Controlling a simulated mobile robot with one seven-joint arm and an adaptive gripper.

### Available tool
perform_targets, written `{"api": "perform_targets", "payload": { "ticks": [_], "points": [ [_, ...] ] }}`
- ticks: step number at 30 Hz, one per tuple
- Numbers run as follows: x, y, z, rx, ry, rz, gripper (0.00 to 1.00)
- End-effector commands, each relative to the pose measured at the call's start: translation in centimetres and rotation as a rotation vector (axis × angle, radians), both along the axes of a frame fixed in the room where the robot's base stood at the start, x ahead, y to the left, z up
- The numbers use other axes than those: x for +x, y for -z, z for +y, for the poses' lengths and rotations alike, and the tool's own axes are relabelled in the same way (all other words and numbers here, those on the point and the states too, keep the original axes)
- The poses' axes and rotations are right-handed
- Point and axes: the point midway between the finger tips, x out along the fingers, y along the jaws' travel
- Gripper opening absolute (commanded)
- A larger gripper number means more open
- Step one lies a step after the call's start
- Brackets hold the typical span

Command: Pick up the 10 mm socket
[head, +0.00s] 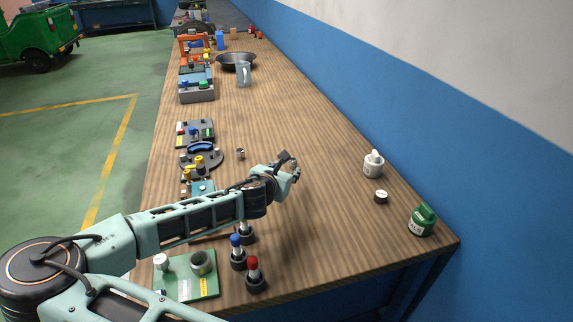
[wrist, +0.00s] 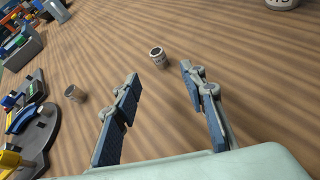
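Two small metallic cylindrical sockets stand on the wooden bench. In the wrist view one socket (wrist: 157,58) stands just beyond the fingertips, roughly in line with the gap between them. It bears a dark marking that is too small to read. The other socket (wrist: 73,93) stands to the left, outside the fingers; it also shows in the head view (head: 240,154). I cannot tell by marking which is the 10 mm one. My gripper (wrist: 160,74) is open and empty, low over the bench. In the head view my gripper (head: 291,164) largely hides the nearer socket.
A black holder with a blue handle (wrist: 24,118) lies left of the sockets.

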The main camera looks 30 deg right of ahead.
Motion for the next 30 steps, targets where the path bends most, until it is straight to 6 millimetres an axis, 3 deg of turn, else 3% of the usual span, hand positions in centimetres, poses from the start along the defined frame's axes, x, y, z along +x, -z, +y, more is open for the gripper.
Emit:
{"api": "perform_targets", "payload": {
  "ticks": [8,30],
  "points": [
    [0.5,0.2,-0.7,-0.11,-0.047,0.066,0.38],
    [5.9,3.3,-6.7,-0.108,-0.047,0.065,0.38]
  ]
}}
